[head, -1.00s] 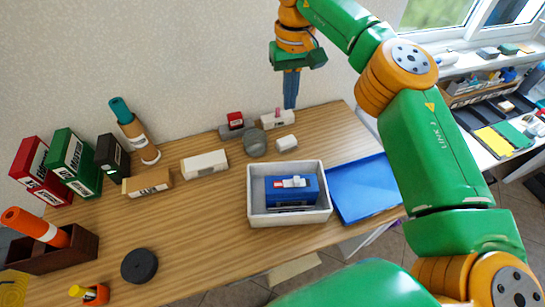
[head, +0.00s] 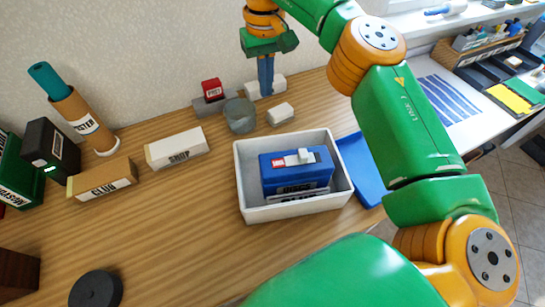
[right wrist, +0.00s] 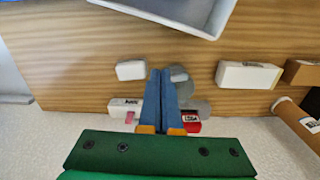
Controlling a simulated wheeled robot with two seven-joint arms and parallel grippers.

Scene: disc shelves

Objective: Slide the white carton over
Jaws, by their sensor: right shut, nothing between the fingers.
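A white carton lettered "SHOP" (head: 175,148) lies on the wooden table, left of the middle; it also shows in the right wrist view (right wrist: 248,75). A smaller white block (head: 280,113) sits right of the grey cylinder. Another white block (head: 278,84) stands near the wall, partly hidden by my right gripper. My right gripper (head: 266,92) points down near that back block, with its blue fingers (right wrist: 160,72) together and empty. It is well to the right of the "SHOP" carton and apart from it. My left gripper is out of view.
A grey cylinder (head: 240,116) and a red block on a grey base (head: 212,90) stand beside my right gripper. A white bin (head: 246,190) holds a blue box (head: 290,172). The table's middle front is clear.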

